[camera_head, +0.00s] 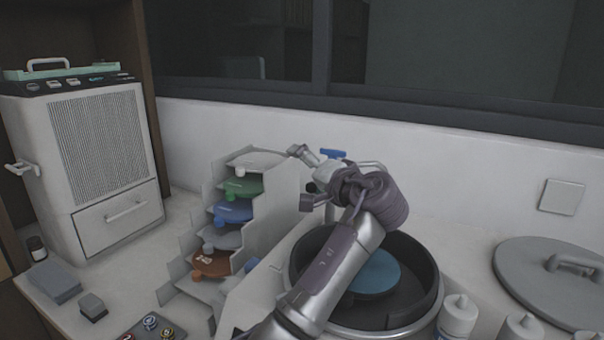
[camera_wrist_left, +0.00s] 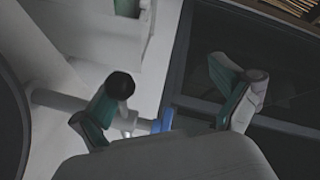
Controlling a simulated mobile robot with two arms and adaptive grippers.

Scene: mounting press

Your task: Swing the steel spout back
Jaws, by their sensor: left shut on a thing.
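The steel spout (camera_wrist_left: 55,100) shows in the left wrist view as a pale tube running from the dark round edge at the left toward a blue part (camera_wrist_left: 165,118). A black round end (camera_wrist_left: 120,85) lies beside my left gripper's left finger. In the head view my left gripper (camera_head: 318,178) is behind the bowl, near the blue handle (camera_head: 333,153), and my arm hides most of the spout. My right gripper is not in view.
A dark round bowl (camera_head: 425,270) with a blue disc (camera_head: 378,272) stands below my left arm. A stepped rack (camera_head: 275,190) of coloured discs is at the left. A grey lid (camera_head: 520,285) and white bottles (camera_head: 458,315) are at the right. A wall and window are behind.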

